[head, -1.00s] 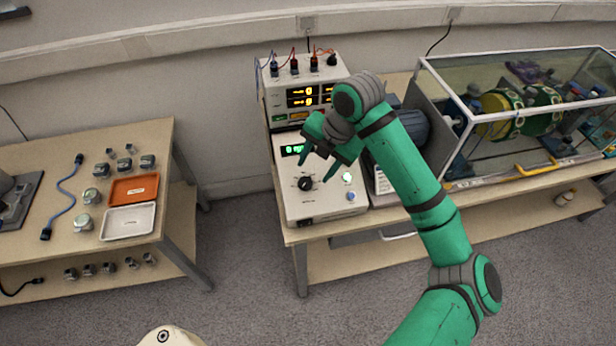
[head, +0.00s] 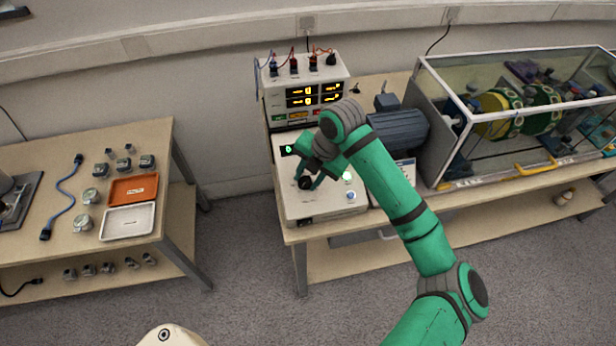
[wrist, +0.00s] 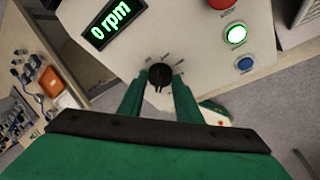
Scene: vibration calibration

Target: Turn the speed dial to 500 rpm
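The black speed dial (wrist: 160,76) is on the sloped face of the white control box (head: 335,200). In the wrist view the display (wrist: 113,22) above it reads 0 rpm in green. My gripper (wrist: 160,90) reaches down over the dial, with one finger on each side of it. The fingertips are at the dial's sides; whether they touch it I cannot tell. In the head view my gripper (head: 308,180) is at the dial (head: 305,183) and covers part of it and of the display.
A lit green button (wrist: 236,35), a blue button (wrist: 245,64) and a red button (wrist: 222,3) are right of the dial. A power supply (head: 270,100) stands behind the box. A motor (head: 398,130) and a glass-covered rig (head: 500,160) stand to the right.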

